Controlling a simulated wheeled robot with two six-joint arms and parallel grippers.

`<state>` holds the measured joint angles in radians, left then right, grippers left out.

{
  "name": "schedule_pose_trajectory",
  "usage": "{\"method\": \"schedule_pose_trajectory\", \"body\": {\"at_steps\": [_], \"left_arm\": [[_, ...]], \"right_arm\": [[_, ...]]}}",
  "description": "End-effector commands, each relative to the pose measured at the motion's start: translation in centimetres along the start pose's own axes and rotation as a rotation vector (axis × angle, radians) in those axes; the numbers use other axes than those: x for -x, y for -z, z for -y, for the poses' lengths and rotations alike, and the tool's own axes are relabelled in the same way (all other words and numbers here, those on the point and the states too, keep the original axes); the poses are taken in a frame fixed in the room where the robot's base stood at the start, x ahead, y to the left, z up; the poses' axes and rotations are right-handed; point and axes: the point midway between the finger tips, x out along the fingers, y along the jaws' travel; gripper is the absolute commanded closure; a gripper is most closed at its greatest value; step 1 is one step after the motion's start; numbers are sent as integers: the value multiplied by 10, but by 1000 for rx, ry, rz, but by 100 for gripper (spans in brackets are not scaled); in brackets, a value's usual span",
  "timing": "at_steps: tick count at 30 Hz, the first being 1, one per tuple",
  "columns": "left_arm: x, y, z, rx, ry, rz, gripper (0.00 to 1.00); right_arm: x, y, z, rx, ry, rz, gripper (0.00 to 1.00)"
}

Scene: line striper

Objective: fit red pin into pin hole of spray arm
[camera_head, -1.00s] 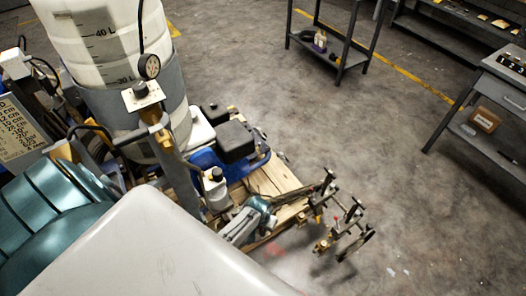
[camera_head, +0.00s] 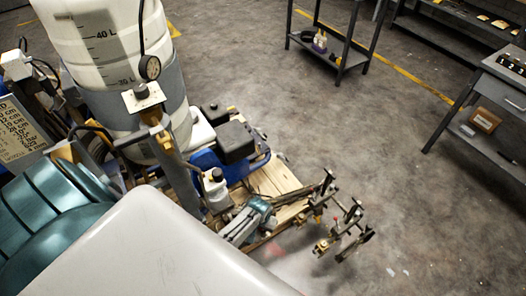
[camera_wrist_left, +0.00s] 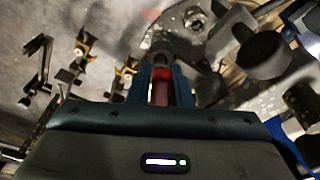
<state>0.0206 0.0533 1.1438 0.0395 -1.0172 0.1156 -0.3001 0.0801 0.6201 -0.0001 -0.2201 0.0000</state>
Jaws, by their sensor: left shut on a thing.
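My left gripper (camera_wrist_left: 165,82) is shut on the red pin (camera_wrist_left: 162,75), which shows between its two blue fingers in the left wrist view. The pin's far end meets a grey rounded piece, and I cannot tell whether it is inside a hole or only in front of it. A worn grey metal plate (camera_wrist_left: 190,22) with a round opening lies just beyond the fingertips. In the head view my left gripper (camera_head: 250,217) is low beside the wooden deck, with the pin too small to make out. The spray arm (camera_head: 345,222) with its brass nozzles reaches out to the right. My right gripper is not in view.
The striper carries a white tank (camera_head: 115,45), a black and blue engine (camera_head: 235,142) and a wooden deck (camera_head: 272,180). A dark round knob (camera_wrist_left: 263,55) stands right of the fingers. A shelf cart (camera_head: 335,45) and a workbench (camera_head: 490,100) stand farther off. Open floor lies right.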

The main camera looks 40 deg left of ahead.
Motion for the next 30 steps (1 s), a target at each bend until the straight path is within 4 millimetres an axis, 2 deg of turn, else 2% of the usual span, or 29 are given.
{"method": "schedule_pose_trajectory", "body": {"at_steps": [20, 30], "left_arm": [[-6, -1, 0, 0, 0, 0, 100], [-2, 0, 0, 0, 0, 1, 100]], "right_arm": [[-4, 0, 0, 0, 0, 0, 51], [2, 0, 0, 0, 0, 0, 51]]}}
